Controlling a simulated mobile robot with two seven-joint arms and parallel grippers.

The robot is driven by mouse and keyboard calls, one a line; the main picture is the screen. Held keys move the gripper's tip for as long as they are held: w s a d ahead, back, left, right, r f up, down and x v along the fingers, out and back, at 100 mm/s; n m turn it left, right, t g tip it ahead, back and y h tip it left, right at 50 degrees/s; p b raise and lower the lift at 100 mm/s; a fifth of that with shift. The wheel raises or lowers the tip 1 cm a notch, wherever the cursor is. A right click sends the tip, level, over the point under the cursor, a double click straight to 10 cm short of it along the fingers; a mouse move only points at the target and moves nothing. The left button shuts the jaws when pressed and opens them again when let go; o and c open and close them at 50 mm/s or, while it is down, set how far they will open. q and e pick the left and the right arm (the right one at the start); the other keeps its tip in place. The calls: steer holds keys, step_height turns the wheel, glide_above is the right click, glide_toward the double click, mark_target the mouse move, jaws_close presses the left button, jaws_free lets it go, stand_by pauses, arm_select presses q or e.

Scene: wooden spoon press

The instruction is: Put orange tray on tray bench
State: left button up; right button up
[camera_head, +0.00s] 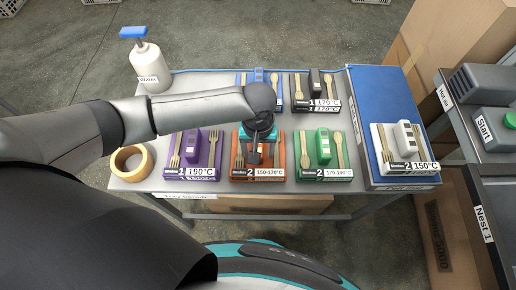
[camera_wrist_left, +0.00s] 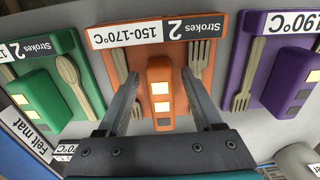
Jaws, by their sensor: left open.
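The orange tray (camera_head: 281,152) lies on the grey bench (camera_head: 350,208) in the front row, with a label reading 2 strokes, 150-170°C. My right gripper is not in view.
A purple tray (camera_head: 190,157) and a green tray (camera_head: 307,160) flank the orange one closely. A white tray (camera_head: 393,168) sits on the blue felt mat (camera_head: 385,95). A tape roll (camera_head: 120,171) and a white bottle (camera_head: 148,65) stand at the left. A Start-button machine (camera_head: 490,128) is at right.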

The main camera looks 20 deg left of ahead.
arm_select(q)
step_height(320, 180, up, 12)
steer(key=p, duration=0.4)
steer(key=shift+r, duration=0.2)
